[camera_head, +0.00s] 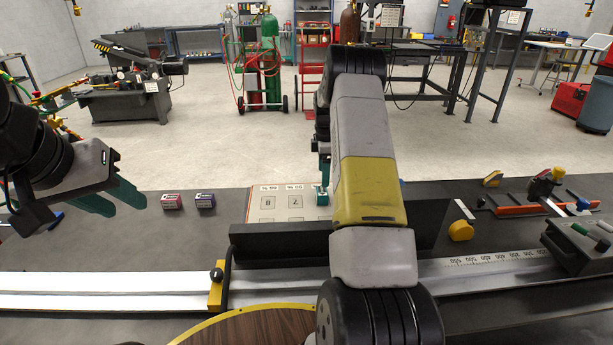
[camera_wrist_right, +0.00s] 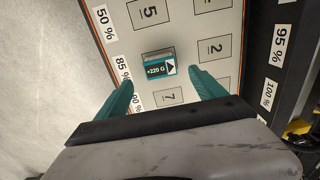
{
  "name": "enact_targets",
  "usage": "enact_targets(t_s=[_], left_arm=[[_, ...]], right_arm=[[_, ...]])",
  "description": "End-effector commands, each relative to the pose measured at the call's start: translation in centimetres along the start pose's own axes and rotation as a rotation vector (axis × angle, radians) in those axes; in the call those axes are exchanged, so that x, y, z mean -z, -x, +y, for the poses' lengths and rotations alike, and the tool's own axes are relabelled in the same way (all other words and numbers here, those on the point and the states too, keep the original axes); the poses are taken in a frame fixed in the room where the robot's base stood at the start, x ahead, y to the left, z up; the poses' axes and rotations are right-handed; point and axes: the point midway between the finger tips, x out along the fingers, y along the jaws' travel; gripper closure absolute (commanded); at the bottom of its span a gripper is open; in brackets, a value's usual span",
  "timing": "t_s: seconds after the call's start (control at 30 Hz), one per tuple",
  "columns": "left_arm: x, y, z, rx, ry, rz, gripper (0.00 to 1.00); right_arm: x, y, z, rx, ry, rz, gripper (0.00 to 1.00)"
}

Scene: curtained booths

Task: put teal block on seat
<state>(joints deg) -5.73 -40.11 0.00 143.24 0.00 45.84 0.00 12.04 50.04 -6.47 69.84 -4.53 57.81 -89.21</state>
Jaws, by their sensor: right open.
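The teal block (camera_wrist_right: 159,69), with a "+220 G" label and a dark triangle on one face, sits on a pale board (camera_wrist_right: 196,62) with numbered outlined seats. It is near seats 5, 2 and 7; I cannot tell whether it lies on a seat. My right gripper (camera_wrist_right: 162,93) is open, its teal fingers apart, with the block framed beyond the fingertips. My left gripper (camera_head: 119,198) is open and empty at the left, above the bench.
A dark upright plate (camera_head: 270,243) and a white rail (camera_head: 110,282) lie nearer. A yellow round piece (camera_head: 461,230) and an orange-railed fixture (camera_head: 520,210) are at the right.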

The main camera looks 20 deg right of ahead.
Motion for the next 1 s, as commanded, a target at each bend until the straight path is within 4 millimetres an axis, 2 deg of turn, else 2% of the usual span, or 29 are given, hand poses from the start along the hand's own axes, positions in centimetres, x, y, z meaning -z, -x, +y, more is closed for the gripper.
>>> enact_targets(t_s=[0.03,0.3,0.37,0.47,0.6,0.7,0.9,1.0], left_arm=[[0.0,0.0,0.0,0.000,0.000,0.000,0.64],[0.0,0.0,0.0,0.000,0.000,0.000,0.64],[0.0,0.0,0.0,0.000,0.000,0.000,0.64],[0.0,0.0,0.0,0.000,0.000,0.000,0.64],[0.0,0.0,0.0,0.000,0.000,0.000,0.64],[0.0,0.0,0.0,0.000,0.000,0.000,0.64],[0.0,0.0,0.0,0.000,0.000,0.000,0.64],[0.0,0.0,0.0,0.000,0.000,0.000,0.64]], right_arm=[[0.0,0.9,0.1,-0.002,0.000,0.000,0.20],[0.3,3.9,-0.3,-0.010,-0.018,0.004,0.20],[0.7,5.4,-0.7,-0.023,-0.046,0.011,0.20],[1.7,9.0,-2.1,-0.055,-0.123,0.031,0.20],[3.6,14.8,-5.5,-0.107,-0.269,0.076,0.20],[4.8,18.4,-8.5,-0.138,-0.373,0.114,0.20],[6.9,24.1,-15.4,-0.189,-0.574,0.203,0.20],[7.7,26.1,-19.2,-0.207,-0.671,0.253,0.20]])
